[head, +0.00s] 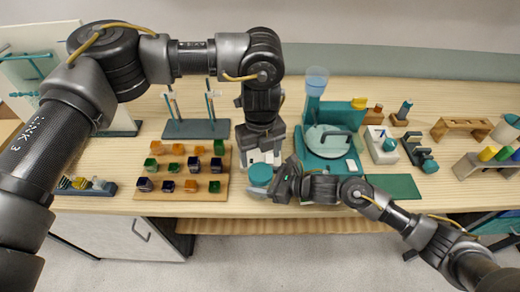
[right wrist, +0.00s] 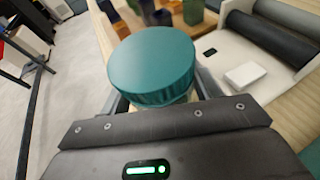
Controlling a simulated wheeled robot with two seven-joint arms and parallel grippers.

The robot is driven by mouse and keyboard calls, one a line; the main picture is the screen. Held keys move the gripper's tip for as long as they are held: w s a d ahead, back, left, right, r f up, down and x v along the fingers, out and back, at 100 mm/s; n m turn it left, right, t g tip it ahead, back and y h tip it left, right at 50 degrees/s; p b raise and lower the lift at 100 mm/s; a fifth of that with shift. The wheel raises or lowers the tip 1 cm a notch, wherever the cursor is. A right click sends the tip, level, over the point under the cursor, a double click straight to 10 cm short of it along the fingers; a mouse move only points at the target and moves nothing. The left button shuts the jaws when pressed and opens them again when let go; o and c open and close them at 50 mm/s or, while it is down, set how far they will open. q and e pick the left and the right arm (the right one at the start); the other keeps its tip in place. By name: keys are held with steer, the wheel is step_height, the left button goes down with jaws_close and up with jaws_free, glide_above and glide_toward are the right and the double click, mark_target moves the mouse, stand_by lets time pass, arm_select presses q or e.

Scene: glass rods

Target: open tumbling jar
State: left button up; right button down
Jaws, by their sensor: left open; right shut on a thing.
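The tumbling jar shows as a round teal lid (head: 260,175) at the table's front edge, left of middle. In the right wrist view the ribbed lid (right wrist: 152,62) is seated on top, with a sliver of pale body below it. My right gripper (head: 279,184) is shut on the jar from the right, its fingers on either side below the lid. My left gripper (head: 262,154) is open just behind the jar, pointing down, apart from the lid. It partly hides a pale base, which in the right wrist view has dark rollers (right wrist: 272,38) and a small white block (right wrist: 245,75).
A wooden rack (head: 183,195) of several coloured cubes stands left of the jar. A teal machine (head: 327,165) with a round plate stands right of it. A teal stand (head: 196,129) is behind left. A green mat (head: 394,187) lies bare at front right.

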mark_target(262, 172)
arm_select(q)
step_height(262, 172, down, 7)
steer(key=shift+r, duration=0.15)
steer(key=shift+c, duration=0.2)
steer(key=c, duration=0.8)
steer(key=n, duration=0.3)
steer(key=shift+n, duration=0.4)
steer(key=n, duration=0.5)
steer(key=shift+n, duration=0.3)
steer(key=shift+d, duration=0.1)
steer(key=shift+r, duration=0.1)
steer(key=shift+r, duration=0.2)
